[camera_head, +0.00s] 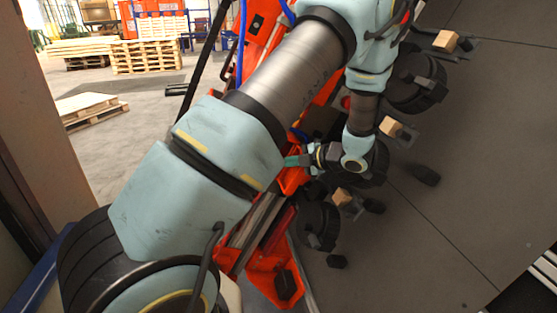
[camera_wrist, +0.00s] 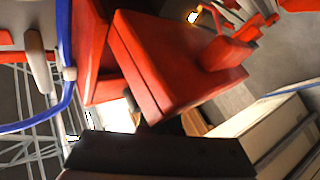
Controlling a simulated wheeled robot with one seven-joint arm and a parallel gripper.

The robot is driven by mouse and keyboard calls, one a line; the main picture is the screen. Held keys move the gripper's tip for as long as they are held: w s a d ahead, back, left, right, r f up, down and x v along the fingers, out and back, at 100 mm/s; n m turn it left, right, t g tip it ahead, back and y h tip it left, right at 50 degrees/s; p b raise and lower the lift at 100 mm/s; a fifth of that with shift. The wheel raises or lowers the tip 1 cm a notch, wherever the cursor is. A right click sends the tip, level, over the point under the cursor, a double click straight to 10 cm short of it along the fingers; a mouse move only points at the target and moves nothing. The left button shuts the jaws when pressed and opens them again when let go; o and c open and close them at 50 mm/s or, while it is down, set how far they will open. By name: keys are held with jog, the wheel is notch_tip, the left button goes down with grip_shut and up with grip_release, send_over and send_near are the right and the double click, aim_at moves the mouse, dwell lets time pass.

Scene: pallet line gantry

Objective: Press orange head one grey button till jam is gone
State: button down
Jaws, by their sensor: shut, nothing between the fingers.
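The orange gantry (camera_head: 258,35) runs behind my arm in the head view, with orange head parts along it (camera_head: 275,275). I cannot tell which is head one. My gripper (camera_head: 292,161) is shut and empty, close to the orange parts at mid-picture; contact cannot be told. In the wrist view a dark part of my gripper (camera_wrist: 160,155) fills the bottom, with an orange housing (camera_wrist: 175,65) just beyond it. I cannot make out the grey button or the jam in either view.
Black round units (camera_head: 415,82) line the gantry's right side, with small wooden blocks (camera_head: 446,41) beside them. A blue hose (camera_wrist: 66,60) passes at left in the wrist view. Pallets (camera_head: 145,55) stand at the back left. The dark floor (camera_head: 480,170) at right is mostly clear.

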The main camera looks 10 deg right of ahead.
jog(key=shift+s+d, duration=0.1)
jog(key=shift+s, duration=0.5)
jog(key=s, duration=0.5)
jog(key=shift+d, duration=0.3)
dwell(0.4)
